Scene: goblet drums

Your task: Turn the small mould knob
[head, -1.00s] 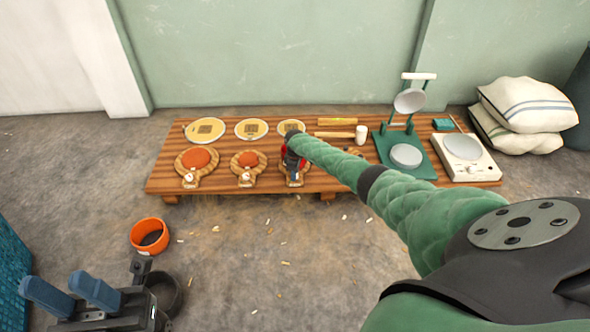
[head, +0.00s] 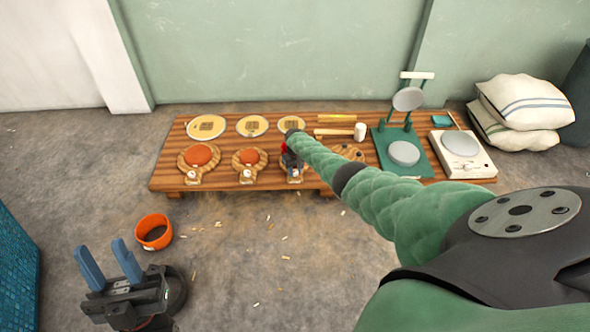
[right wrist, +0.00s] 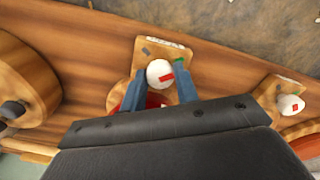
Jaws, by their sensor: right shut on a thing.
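The small mould (head: 297,177) is a round wooden piece on the low table, rightmost of three red-centred moulds. My right gripper (head: 291,170) largely covers it. In the right wrist view its knob (right wrist: 158,73) is white with a red mark, on a square wooden tab. My right gripper (right wrist: 160,79) has one blue finger on each side of the knob and is shut on it. The red mark points right and slightly up there. My left gripper (head: 105,252) is open and empty above the floor at lower left.
Two larger moulds, the middle one (head: 249,160) and the left one (head: 199,157), sit left of the small mould. Pale discs (head: 206,127) lie behind them.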

